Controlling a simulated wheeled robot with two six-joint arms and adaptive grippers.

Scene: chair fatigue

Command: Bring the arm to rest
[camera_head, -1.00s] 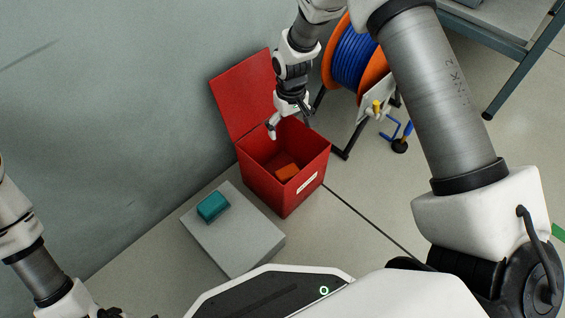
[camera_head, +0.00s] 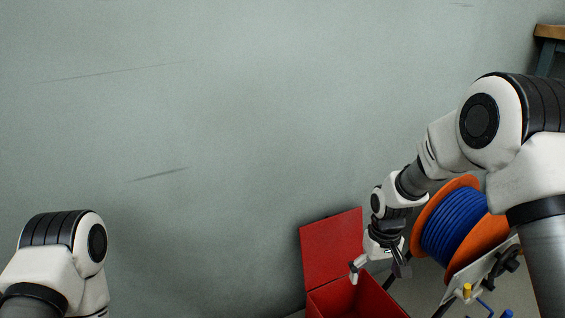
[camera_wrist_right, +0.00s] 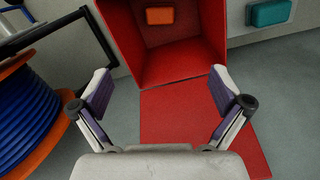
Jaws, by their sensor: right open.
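My right gripper (camera_head: 376,272) hangs above the open red box (camera_head: 352,300) in the head view. In the right wrist view the right gripper (camera_wrist_right: 160,95) has its fingers wide apart with nothing between them. An orange block (camera_wrist_right: 160,16) lies inside the red box, whose opening shows in the right wrist view (camera_wrist_right: 185,60). The raised red lid (camera_head: 332,250) stands against the wall. My left arm shows only as a joint at the lower left of the head view; its gripper is out of the frame.
A teal block (camera_wrist_right: 270,12) sits on a pale grey surface (camera_wrist_right: 245,30) beside the box. A cable reel (camera_head: 457,228) with blue cable and orange flanges stands right of the box, close to my right arm. A grey wall (camera_head: 220,130) fills the background.

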